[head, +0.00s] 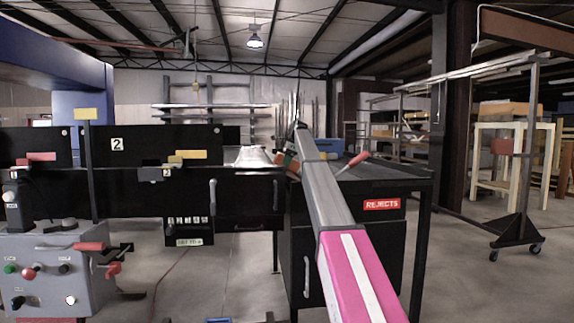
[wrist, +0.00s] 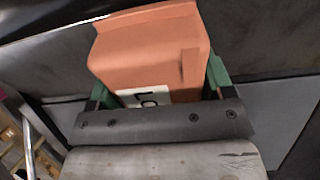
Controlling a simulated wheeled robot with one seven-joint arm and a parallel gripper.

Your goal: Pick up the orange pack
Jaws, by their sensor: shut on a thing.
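The orange pack (wrist: 150,50) fills the upper middle of the wrist view and carries a white label with a dark digit, partly cut off by the gripper's dark bar. My gripper (wrist: 160,84) is shut on it, with a green finger against each side. In the head view the pack (head: 280,158) shows only as a small orange patch beside the far end of my arm, near the left edge of the rejects bench. The fingers are mostly hidden there, and I cannot tell its exact height above the surfaces.
The black rejects bench (head: 395,182) stands right of centre with a red-handled tool and a blue box (head: 328,145) on top. A black conveyor guard (head: 150,146) marked 2 runs to the left. A grey control box (head: 55,270) stands front left. A wheeled rack (head: 520,225) is at right.

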